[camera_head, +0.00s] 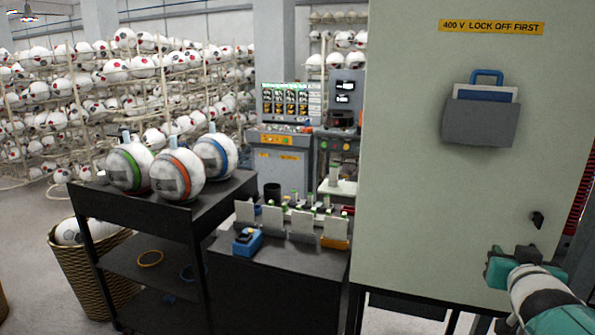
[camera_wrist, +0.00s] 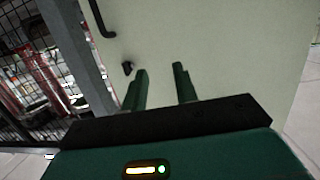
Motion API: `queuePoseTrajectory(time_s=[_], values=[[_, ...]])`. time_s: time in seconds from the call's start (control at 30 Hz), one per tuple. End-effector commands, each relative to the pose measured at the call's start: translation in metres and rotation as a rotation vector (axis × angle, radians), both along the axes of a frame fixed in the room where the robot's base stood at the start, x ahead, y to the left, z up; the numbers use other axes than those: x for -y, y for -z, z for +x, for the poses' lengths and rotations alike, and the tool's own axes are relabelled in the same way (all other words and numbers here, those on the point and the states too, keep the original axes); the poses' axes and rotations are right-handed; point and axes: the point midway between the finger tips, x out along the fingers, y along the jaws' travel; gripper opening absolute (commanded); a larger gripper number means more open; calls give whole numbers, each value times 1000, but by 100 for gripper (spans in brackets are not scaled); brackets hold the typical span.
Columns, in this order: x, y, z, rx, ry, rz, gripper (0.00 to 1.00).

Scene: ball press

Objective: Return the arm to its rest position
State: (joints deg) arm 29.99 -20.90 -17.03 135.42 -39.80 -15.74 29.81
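My gripper (camera_wrist: 159,69) shows two dark green fingers standing apart in the wrist view, with nothing between them. They point toward the pale grey-green face of a large cabinet (camera_wrist: 222,45). In the head view my gripper's teal housing is at the lower right, in front of the cabinet (camera_head: 440,200) and below a small black knob (camera_head: 538,219). The fingertips are not clear there. The knob shows beside the left finger in the wrist view (camera_wrist: 127,68). I cannot tell whether the fingers touch the cabinet.
A grey holder (camera_head: 480,122) with a blue clipboard hangs on the cabinet. A black cart (camera_head: 145,207) carries three striped balls. A dark bench (camera_head: 280,275) holds small parts and a blue device (camera_head: 247,242). A wicker basket (camera_head: 90,275) stands left. Mesh fencing (camera_wrist: 75,35) is beside the cabinet.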

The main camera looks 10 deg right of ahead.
Motion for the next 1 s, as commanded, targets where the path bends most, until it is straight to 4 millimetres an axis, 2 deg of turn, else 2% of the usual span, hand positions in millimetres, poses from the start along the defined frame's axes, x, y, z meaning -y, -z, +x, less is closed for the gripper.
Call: queuePoseTrajectory(time_s=[0.03, 0.1, 0.17, 0.27, 0.4, 0.5, 0.6, 0.7, 1.0], values=[[-27, 4, 9, -44, -20, 24, 29], [-63, 14, 14, -125, -45, 67, 29], [-96, 26, 16, -203, -77, 104, 29], [-156, 45, 10, -347, -159, 162, 29], [-243, 72, -18, -564, -319, 226, 29], [-292, 86, -44, -698, -432, 250, 29], [-321, 95, -66, -791, -513, 262, 29], [-335, 99, -77, -837, -553, 268, 29], [-336, 100, -79, -843, -557, 268, 29]])
